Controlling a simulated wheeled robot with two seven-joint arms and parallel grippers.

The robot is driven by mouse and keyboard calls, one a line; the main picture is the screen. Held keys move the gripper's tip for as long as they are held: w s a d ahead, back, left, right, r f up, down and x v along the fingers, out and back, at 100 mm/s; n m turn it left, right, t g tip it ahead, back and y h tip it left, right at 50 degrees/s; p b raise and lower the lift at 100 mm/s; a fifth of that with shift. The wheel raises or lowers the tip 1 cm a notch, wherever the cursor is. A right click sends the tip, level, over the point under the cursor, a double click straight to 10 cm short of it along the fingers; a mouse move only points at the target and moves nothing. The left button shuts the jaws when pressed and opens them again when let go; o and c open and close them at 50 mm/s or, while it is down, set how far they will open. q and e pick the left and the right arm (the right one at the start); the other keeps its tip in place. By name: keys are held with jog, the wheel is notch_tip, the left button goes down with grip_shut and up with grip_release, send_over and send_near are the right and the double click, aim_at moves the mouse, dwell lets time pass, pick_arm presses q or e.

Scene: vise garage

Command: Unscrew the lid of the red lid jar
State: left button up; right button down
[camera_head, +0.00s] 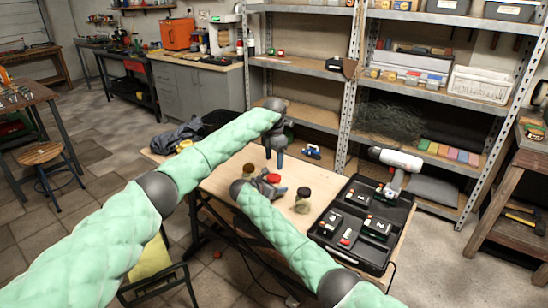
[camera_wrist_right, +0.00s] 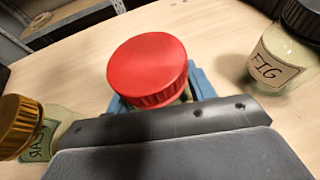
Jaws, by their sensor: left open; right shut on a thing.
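The jar with a red lid (camera_head: 272,178) stands on the wooden workbench (camera_head: 222,183). Its red lid (camera_wrist_right: 148,68) fills the middle of the right wrist view, and most of the jar's body is hidden below it. My right gripper (camera_head: 274,189) is shut on the jar beneath the lid, with blue finger parts showing around it. My left gripper (camera_head: 275,160) is open and points down, above and behind the red lid in the head view. It appears apart from the lid. It does not show in the right wrist view.
A dark-lidded jar labelled FIG (camera_wrist_right: 275,62) stands to the right, also in the head view (camera_head: 302,202). A gold-lidded jar (camera_wrist_right: 22,122) stands to the left. An open black case (camera_head: 343,244) and a drill (camera_head: 396,160) occupy the bench's right side.

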aim_at(274, 177)
pick_arm(q)
notch_tip(274, 177, down, 8)
jog(key=shift+r, duration=0.25)
jog(key=shift+c, duration=0.3)
jog(key=c, duration=1)
jog(key=shift+o, duration=0.2)
jog(key=n, duration=0.7)
jog(key=o, duration=1.1)
jog(key=shift+r, duration=0.1)
